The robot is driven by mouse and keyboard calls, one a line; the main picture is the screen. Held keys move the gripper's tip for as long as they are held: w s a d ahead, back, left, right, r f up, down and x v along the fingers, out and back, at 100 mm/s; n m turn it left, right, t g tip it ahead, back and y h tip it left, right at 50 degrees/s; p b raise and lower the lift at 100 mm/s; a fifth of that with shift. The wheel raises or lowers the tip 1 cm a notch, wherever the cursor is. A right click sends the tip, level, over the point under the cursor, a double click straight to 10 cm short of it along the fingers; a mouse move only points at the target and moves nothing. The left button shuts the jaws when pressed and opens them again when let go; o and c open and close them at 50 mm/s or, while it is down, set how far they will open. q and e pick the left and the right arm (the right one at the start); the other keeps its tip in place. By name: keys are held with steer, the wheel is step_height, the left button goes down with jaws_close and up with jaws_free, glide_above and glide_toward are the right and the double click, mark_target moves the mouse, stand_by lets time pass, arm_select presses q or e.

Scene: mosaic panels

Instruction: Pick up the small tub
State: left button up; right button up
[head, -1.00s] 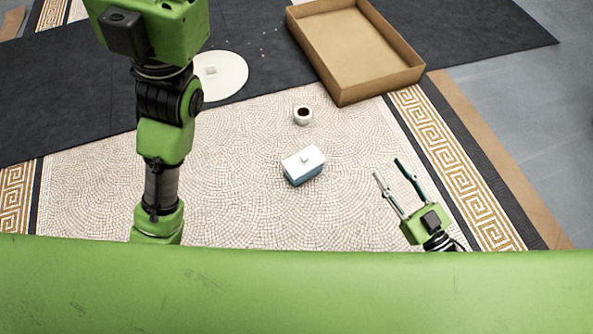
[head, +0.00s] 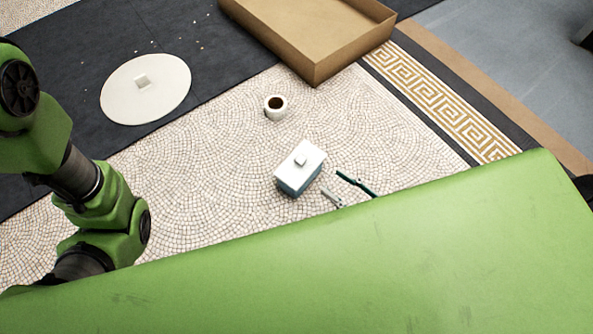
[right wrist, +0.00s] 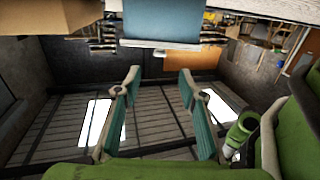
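The small tub (head: 299,178), a blue box with a white lid and a square knob, sits on the pale mosaic panel. It also shows at the top of the right wrist view (right wrist: 160,28), beyond the fingertips. My right gripper (head: 330,180) is open and empty just right of the tub, its two fingers pointing at it. In the right wrist view its fingers (right wrist: 159,76) stand apart with nothing between them. My own green body hides the rest of the right arm. My left arm is at the left edge; its gripper is out of view.
A small white cup (head: 275,107) with dark contents stands behind the tub. A shallow brown tray (head: 320,68) lies at the back. A white disc (head: 160,105) with a small square on it lies on dark cloth at the back left. The mosaic left of the tub is clear.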

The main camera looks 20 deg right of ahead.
mark_target(305, 162)
steer(key=b+x, duration=0.2)
steer(key=x, duration=0.4)
steer(key=shift+w+a+b, duration=0.2)
steer(key=shift+w+b, duration=0.05)
steer(key=shift+b, duration=0.05)
steer(key=b+x, duration=0.3)
steer(key=x, duration=0.2)
steer(key=shift+w+a+f, duration=0.1)
steer(key=shift+w+a, duration=0.05)
steer(key=shift+w, duration=0.1)
jaws_close()
